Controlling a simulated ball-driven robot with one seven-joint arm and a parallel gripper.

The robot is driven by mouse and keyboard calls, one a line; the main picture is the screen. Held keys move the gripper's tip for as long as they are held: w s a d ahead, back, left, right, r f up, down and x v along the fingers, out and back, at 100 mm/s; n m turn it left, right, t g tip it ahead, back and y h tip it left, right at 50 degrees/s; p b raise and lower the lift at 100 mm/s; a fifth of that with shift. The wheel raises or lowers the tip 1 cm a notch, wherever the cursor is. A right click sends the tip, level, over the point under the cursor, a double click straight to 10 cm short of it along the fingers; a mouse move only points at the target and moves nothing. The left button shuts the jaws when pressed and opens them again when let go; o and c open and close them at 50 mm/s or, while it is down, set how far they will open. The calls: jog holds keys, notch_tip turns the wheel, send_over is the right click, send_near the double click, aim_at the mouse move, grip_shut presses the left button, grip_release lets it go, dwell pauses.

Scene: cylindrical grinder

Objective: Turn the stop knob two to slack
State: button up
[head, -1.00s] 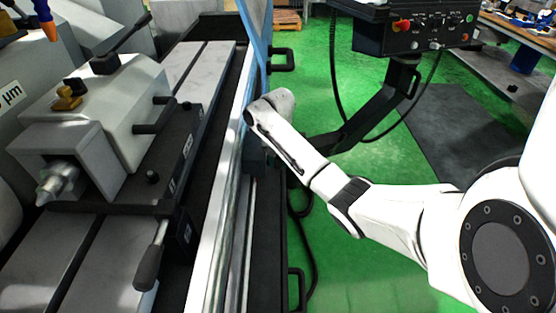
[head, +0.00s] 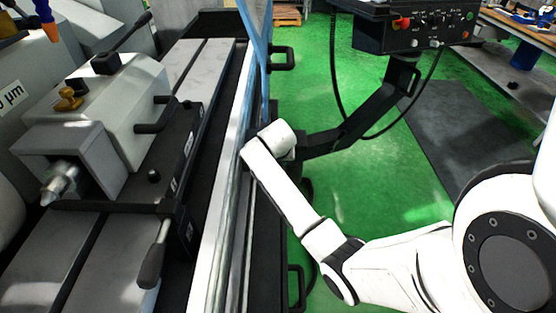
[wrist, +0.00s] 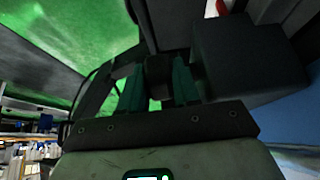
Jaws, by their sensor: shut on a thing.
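My gripper (wrist: 158,88) shows in the wrist view, its two greenish fingers closed on either side of a small dark knob (wrist: 158,72). This appears to be stop knob two, but no label on it is readable. The knob sits between the fingers, close to a large dark block (wrist: 248,55) on the right. In the head view my gripper and the knob are hidden behind my arm and the front edge of the machine. The knob's turned position cannot be told.
The grinder's long table (head: 92,255) carries a grey tailstock unit (head: 120,110) with a black lever (head: 153,255). A control panel (head: 420,30) hangs on a black arm (head: 355,120). Green floor (head: 350,195) is open to the right, with a dark mat (head: 455,130).

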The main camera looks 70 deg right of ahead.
jog(key=h+b, duration=0.1)
jog(key=b, duration=0.1)
jog(key=f+t+h+b, duration=0.1)
jog(key=h+b, duration=0.1)
jog(key=shift+a, duration=0.2)
jog(key=t+h+b, duration=0.1)
jog(key=b, duration=0.2)
jog(key=shift+r+h+b, duration=0.1)
jog(key=shift+h+b, duration=0.25)
jog(key=shift+h, duration=0.05)
jog(key=shift+r+h+b, duration=0.2)
jog(key=shift+h+b, duration=0.2)
jog(key=shift+b, duration=0.05)
jog(key=o, duration=0.7)
jog(key=shift+s, duration=0.1)
